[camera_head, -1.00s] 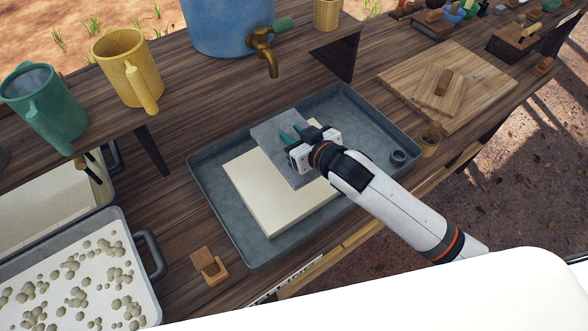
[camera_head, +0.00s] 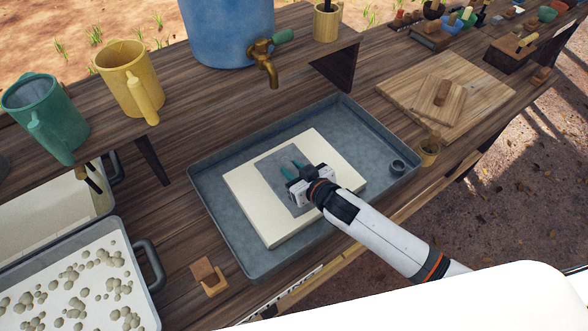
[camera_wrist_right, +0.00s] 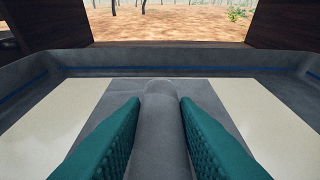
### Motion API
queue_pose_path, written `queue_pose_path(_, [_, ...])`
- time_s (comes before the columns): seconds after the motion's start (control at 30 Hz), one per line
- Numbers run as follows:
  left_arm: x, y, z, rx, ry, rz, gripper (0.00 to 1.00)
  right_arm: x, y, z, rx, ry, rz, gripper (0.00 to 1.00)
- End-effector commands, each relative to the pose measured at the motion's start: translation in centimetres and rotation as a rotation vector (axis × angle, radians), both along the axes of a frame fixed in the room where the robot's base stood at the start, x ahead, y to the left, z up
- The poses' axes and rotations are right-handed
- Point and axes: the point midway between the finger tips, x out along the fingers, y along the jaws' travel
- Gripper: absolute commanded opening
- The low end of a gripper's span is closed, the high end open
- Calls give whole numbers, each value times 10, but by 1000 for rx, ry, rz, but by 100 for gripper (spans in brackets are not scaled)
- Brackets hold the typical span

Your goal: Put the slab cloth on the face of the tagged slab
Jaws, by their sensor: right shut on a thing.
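The slab (camera_head: 250,205) is a pale cream block lying flat in the grey tray (camera_head: 222,232). It also shows on both sides in the right wrist view (camera_wrist_right: 36,110). The slab cloth (camera_head: 268,168) is a grey rectangle over the middle of the slab's upper face; whether all of it touches cannot be told. My right gripper (camera_head: 294,170) is over the cloth, its teal fingers either side of a raised grey ridge of it (camera_wrist_right: 160,125), shut on the cloth. No tag is visible on the slab. My left gripper is not in view.
A blue barrel with a brass tap (camera_head: 263,62) stands behind the tray. A small grey ring (camera_head: 397,166) lies in the tray's right corner. Wooden boards (camera_head: 455,90) lie to the right. A white bin with pebbles (camera_head: 75,290) is at the left front. Yellow (camera_head: 128,80) and green (camera_head: 45,115) mugs stand at the left.

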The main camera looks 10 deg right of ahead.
Motion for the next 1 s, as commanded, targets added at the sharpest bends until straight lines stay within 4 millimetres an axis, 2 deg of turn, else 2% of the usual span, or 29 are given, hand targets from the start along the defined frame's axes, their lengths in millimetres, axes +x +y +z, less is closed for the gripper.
queue_pose_path(0.1, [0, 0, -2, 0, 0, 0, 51, 0, 0, -3, 0, -1, 0, 1])
queue_pose_path(0.13, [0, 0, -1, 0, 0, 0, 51, 0, 0, -2, 0, 0, 0, 32])
queue_pose_path(0.23, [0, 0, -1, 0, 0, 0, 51, 0, 0, -2, 0, 0, 0, 48])
queue_pose_path(0.57, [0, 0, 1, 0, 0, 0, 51, 0, 0, 1, -1, 0, -1, 49])
queue_pose_path(0.67, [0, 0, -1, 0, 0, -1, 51, -7, -4, 3, -1, 1, -1, 49])
queue_pose_path(1.0, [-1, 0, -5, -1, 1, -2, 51, -67, -28, 28, 0, 2, 0, 49])
